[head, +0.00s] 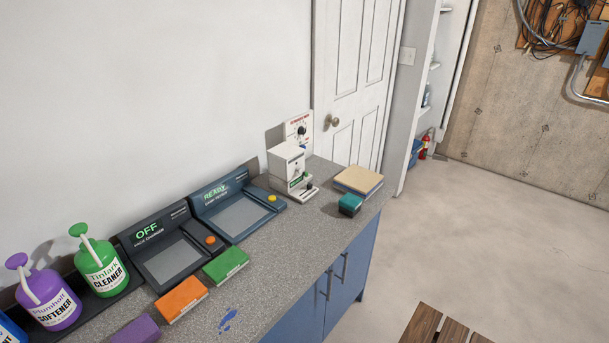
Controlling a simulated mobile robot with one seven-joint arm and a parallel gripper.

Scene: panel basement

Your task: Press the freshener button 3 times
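No label that reads "freshener" is legible in the head view. A blue-and-white container (10,330) is cut off at the lower left corner, and its label cannot be read. Next to it stand a purple pump bottle (58,309) labelled "Plumhoff SOFTENER" and a green pump bottle (103,262) labelled "Tinlark CLEANER". Both have angled pump heads and stand upright on a dark tray (126,287). My gripper is out of view.
Dark consoles reading OFF (150,230) and READY (212,192), a white device (288,164) and a dial panel (299,128) line the wall. Orange (181,300) and green (226,265) blocks and a blue stain (227,319) lie in front. Wooden slats (440,328) stand lower right; floor beyond is clear.

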